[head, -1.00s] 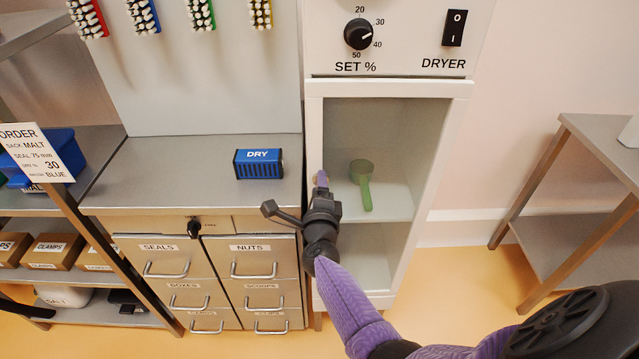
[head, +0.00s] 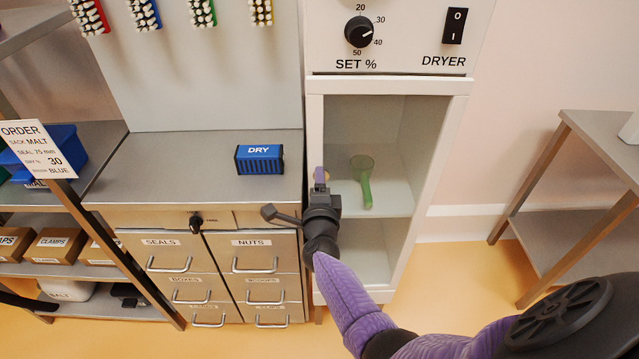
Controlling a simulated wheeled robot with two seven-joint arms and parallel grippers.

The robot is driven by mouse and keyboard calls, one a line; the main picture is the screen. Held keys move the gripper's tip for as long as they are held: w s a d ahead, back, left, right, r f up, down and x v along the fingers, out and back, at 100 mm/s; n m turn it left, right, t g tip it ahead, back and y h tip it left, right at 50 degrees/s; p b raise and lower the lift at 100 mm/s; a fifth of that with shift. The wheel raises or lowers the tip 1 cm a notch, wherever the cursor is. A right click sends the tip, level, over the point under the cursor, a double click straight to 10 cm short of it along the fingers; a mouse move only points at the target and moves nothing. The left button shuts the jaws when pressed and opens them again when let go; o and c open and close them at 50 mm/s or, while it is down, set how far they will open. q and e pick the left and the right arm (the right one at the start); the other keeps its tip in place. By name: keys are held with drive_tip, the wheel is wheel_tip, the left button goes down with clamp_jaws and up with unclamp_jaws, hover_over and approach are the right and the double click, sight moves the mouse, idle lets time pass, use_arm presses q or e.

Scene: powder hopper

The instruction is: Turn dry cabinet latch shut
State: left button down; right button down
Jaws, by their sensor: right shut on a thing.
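The dry cabinet (head: 315,130) is a white upright case under the dryer panel, with a green scoop (head: 362,180) on its inner shelf. The scoop looks pale, as if seen through a clear door. A small purple piece, apparently the latch (head: 320,176), stands upright at the cabinet's left front post. My right gripper (head: 320,188) is shut on it; the jaws and wrist hide its lower part. My right arm reaches in from the lower right. My left gripper is not in view.
The dryer panel (head: 400,36) is above the cabinet. A blue DRY box (head: 260,160) sits on the steel counter (head: 180,165) at left, over labelled drawers. A steel table (head: 590,150) stands at right. Floor between cabinet and table is clear.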

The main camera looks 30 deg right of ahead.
drive_tip(key=shift+c, duration=0.4)
unclamp_jaws()
drive_tip(key=p+v, duration=0.4)
drive_tip(key=v, duration=0.6)
